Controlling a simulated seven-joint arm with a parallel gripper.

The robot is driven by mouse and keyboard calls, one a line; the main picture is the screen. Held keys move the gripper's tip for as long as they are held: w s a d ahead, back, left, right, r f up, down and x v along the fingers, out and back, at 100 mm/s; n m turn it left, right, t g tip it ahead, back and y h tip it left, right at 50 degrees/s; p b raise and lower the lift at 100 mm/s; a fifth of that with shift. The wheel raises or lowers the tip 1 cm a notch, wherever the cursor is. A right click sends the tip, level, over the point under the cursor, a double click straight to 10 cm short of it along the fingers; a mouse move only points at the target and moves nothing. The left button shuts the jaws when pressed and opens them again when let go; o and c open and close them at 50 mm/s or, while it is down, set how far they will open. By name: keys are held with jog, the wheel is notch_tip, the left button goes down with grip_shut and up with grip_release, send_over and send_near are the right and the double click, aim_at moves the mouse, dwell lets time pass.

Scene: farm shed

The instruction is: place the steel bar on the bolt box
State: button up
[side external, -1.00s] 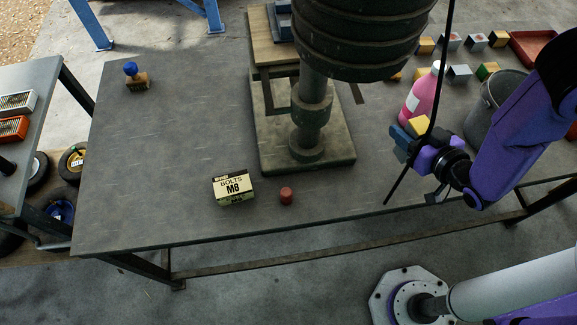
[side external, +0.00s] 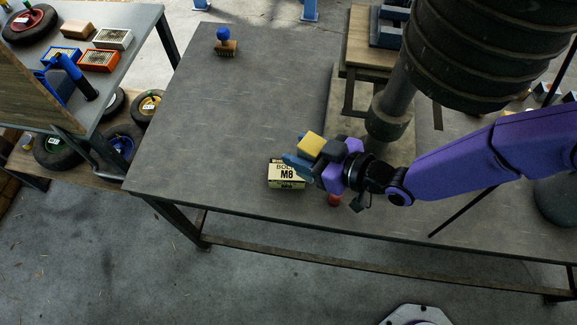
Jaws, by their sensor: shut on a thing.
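The bolt box (side external: 287,183), a cream and black carton marked M8, lies on the grey bench near its front edge. My gripper (side external: 313,162) comes in from the right and is shut on a blue-grey bar-like piece, which I take to be the steel bar (side external: 296,166). A yellow block-shaped part (side external: 311,145) shows at the gripper's end. The bar overlaps the box's upper edge in the picture. I cannot tell its height above the box or whether they touch. The gripper hides the box's right top corner and part of the bar.
A red cylinder (side external: 334,200) stands just right of the box, partly hidden by my gripper. A large drill-press column (side external: 390,105) stands behind on its base. A blue-knobbed brush (side external: 225,42) lies at the far left of the bench.

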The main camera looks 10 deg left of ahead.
jog(key=w+a, duration=0.2)
jog(key=a, duration=0.2)
send_over(281, 166)
jog(key=shift+n+g, duration=0.3)
jog(key=shift+f, duration=2.9)
jog(key=shift+f, duration=0.15)
jog(key=o, duration=1.2)
jog(key=shift+o, duration=0.2)
jog(key=shift+d, duration=0.1)
jog(key=v, duration=1.2)
